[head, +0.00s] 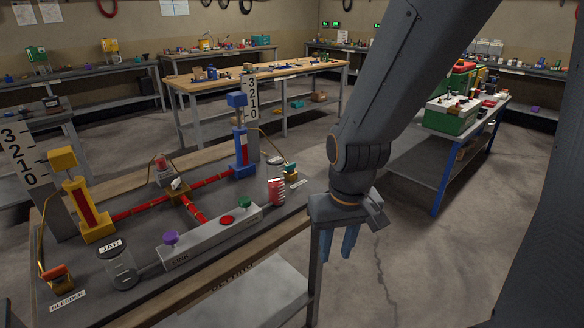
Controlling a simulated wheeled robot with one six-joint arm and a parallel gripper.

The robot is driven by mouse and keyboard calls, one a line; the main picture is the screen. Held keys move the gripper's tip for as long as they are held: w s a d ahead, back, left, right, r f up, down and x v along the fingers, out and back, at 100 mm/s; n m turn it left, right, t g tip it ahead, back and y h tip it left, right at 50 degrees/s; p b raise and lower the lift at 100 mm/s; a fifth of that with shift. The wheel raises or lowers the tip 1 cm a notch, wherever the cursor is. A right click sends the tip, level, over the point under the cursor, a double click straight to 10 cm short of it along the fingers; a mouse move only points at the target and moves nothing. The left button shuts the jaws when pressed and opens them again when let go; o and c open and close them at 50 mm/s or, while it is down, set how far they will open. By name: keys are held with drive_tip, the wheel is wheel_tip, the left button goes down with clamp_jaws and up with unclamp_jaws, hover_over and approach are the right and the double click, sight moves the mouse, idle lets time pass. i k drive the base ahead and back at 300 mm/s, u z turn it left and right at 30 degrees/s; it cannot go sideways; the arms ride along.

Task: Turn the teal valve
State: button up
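A long grey box (212,237) marked SINK lies along the near side of the workbench. It carries a purple knob (170,239) at its left end, a red button (227,220) in the middle and a green, slightly teal knob (245,202) at its right end. My gripper (341,243) hangs fingers down, right of the bench's edge and clear of the knobs. Its bluish fingers look a little apart, with nothing between them.
Red pipes (149,206) join a yellow cylinder (89,208) and a blue cylinder (239,140) on the bench. A glass jar (121,270) stands left of the box. A red coil (276,191) stands near its right end. A blue-legged table (436,185) stands right; open floor lies between.

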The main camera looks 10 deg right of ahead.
sight(290, 169)
drive_tip(key=k, duration=0.35)
drive_tip(key=u, duration=0.85)
drive_tip(key=i, duration=0.65)
drive_tip(key=z, duration=1)
drive_tip(key=i, duration=0.5)
drive_tip(key=z, duration=0.05)
